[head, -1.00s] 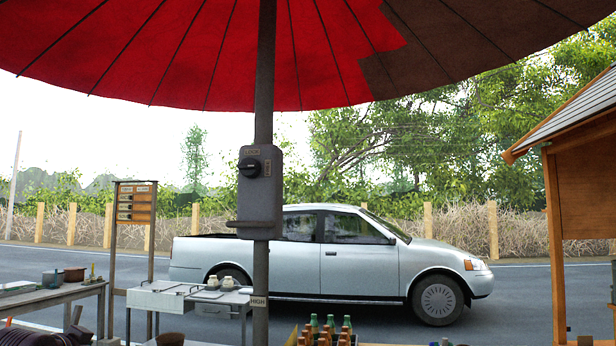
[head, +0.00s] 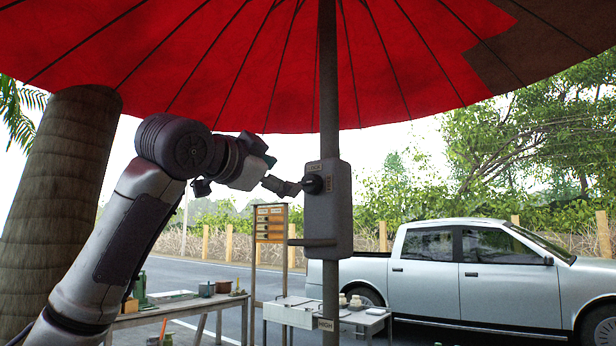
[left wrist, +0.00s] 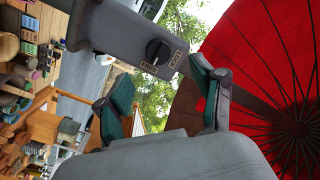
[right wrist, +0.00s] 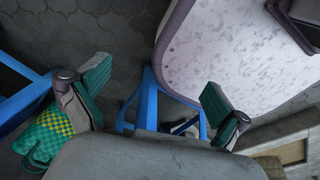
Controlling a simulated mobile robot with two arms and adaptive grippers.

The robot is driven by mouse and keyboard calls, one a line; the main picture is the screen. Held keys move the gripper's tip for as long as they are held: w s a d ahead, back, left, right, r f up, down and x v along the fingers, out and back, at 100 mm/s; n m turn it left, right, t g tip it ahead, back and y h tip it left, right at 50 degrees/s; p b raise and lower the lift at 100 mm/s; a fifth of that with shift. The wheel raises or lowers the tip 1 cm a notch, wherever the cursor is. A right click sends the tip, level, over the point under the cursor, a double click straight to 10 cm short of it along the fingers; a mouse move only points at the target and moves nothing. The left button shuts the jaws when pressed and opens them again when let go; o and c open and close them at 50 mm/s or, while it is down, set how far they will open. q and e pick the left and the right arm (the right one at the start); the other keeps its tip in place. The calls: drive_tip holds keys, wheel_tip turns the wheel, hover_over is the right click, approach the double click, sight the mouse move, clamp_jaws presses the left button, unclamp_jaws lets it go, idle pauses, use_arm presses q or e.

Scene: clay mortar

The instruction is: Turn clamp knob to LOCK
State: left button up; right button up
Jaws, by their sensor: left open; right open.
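The dark round clamp knob (head: 313,184) is on the front of a grey box (head: 327,215) fixed to the umbrella pole (head: 329,80). A LOCK label (head: 314,167) is above the knob, and another small label is to its right. In the left wrist view the knob (left wrist: 158,52) has a light mark on its face. My left gripper (head: 277,174) is beside the box, to the left of the knob. It is open, its green-padded fingers apart and nothing between them; I cannot see it touching the knob. My right gripper (right wrist: 155,92) is open and empty, low above paving.
The red umbrella canopy (head: 230,70) spreads overhead. A ledge (head: 312,242) juts from the lower box. A thick trunk (head: 60,200) stands at left. Tables and a signboard (head: 270,223) are behind, with a silver pickup (head: 470,270) on the road. Near my right gripper is a white-topped table (right wrist: 230,60).

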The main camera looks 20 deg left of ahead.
sight(309, 183)
use_arm(q)
drive_tip(key=p+x, duration=0.1)
drive_tip(key=x, duration=0.1)
drive_tip(key=p+x, duration=0.1)
drive_tip(key=x, duration=0.5)
drive_tip(key=shift+s+d+r+p, duration=0.15)
drive_tip(key=shift+d+p, duration=0.15)
drive_tip(key=shift+p, duration=0.1)
drive_tip(key=shift+w, duration=0.3)
drive_tip(key=shift+w+d, duration=0.1)
drive_tip(key=shift+w, duration=0.05)
drive_tip(key=shift+c, duration=1.1)
drive_tip(key=c, duration=0.9)
drive_tip(key=shift+c, duration=0.2)
use_arm(e)
drive_tip(key=r, duration=0.1)
drive_tip(key=d+r, duration=0.1)
drive_tip(key=r, duration=0.1)
drive_tip(key=shift+d+r, duration=0.3)
